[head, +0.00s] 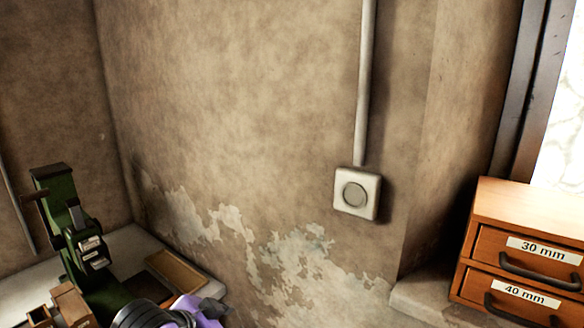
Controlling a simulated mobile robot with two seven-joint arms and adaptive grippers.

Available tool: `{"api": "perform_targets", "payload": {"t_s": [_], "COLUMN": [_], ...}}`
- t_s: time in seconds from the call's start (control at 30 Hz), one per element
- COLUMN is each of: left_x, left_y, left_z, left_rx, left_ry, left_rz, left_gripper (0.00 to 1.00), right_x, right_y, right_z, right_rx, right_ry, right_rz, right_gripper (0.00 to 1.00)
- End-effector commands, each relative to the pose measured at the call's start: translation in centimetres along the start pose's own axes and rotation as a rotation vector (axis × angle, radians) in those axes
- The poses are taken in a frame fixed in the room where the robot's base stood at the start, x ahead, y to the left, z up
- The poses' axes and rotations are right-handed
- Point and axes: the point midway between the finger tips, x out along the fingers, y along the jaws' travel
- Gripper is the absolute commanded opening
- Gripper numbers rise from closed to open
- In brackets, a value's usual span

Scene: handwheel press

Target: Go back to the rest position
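A dark ribbed round part with a purple body and a dark tip (190,310) shows at the bottom edge of the head view, left of centre. It looks like the end of my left arm. It is cut off by the frame, so I cannot see whether its fingers are open or shut, or whether it holds anything. It appears in front of the worktop with the green press (72,225). My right gripper is not in view.
The press stands on a pale worktop (125,243) at the left, with wooden blocks (72,304) and a shallow tan tray (175,270). A wooden drawer cabinet (530,205) labelled 30 mm and 40 mm stands on a ledge (425,298) at the right. A wall box (357,194) hangs between.

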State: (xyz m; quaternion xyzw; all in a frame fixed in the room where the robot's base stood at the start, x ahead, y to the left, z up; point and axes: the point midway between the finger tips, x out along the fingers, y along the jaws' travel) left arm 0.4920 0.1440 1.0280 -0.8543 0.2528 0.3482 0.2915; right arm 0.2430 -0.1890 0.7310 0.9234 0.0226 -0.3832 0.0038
Motion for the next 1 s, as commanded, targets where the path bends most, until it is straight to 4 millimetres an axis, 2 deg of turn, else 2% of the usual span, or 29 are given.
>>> {"api": "perform_targets", "payload": {"t_s": [0.03,0.2,0.3,0.5,0.7,0.73,0.8,1.0], "left_x": [0.3,-0.6,-2.2,-5.8,-9.8,-9.4,-7.2,-2.2], "left_y": [2.2,8.3,11.3,16.0,19.7,19.9,19.6,19.8], "left_z": [3.5,13.8,18.7,25.8,31.0,31.2,31.1,31.3], "left_rx": [-0.074,-0.313,-0.437,-0.617,-0.757,-0.763,-0.752,-0.741], "left_ry": [-0.047,-0.209,-0.300,-0.454,-0.589,-0.583,-0.526,-0.375], "left_rz": [0.015,0.016,0.001,-0.040,-0.091,-0.097,-0.104,-0.131], "left_gripper": [0.30,0.30,0.30,0.30,0.30,0.30,0.30,0.30], "right_x": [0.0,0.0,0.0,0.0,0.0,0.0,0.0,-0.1], "right_y": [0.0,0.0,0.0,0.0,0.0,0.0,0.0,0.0], "right_z": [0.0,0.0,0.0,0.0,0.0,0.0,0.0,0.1], "right_rx": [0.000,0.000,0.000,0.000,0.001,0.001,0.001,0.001], "right_ry": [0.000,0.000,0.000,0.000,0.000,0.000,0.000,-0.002], "right_rz": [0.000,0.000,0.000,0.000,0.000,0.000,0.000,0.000], "right_gripper": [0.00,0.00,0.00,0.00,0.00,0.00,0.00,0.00]}}
